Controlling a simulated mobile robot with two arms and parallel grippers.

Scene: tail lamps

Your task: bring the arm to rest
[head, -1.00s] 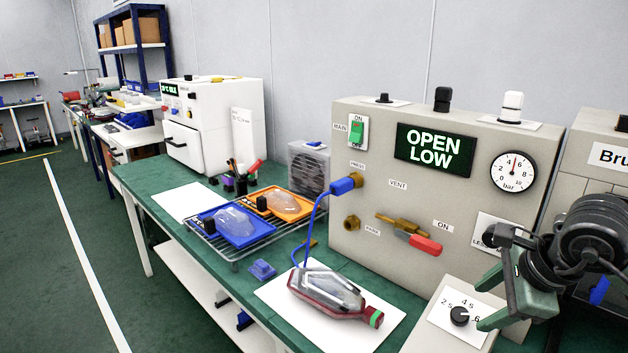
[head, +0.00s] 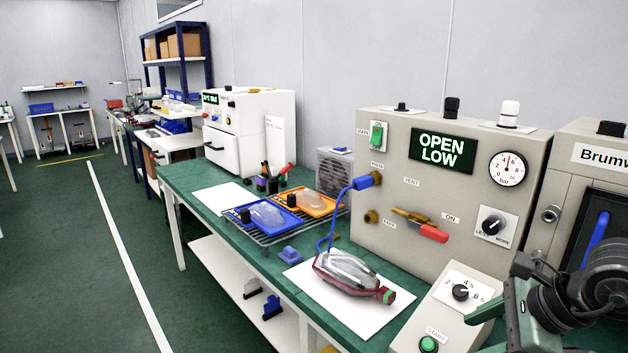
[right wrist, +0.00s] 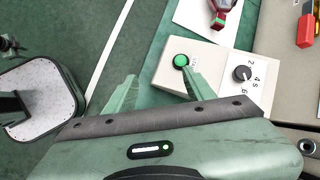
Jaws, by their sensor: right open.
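My right gripper (right wrist: 158,74) is open and empty. In the right wrist view its two green fingers point away over the grey control box (right wrist: 160,70) and the floor, with one fingertip close beside the green start button (right wrist: 180,61); I cannot tell whether it touches. My left gripper is not in view.
A tail lamp (head: 350,273) with a blue hose lies on white paper before the tester (head: 385,180), whose display reads OPEN LOW. Blue (head: 262,218) and orange (head: 308,202) trays sit on a wire rack. The floor left of the bench is clear.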

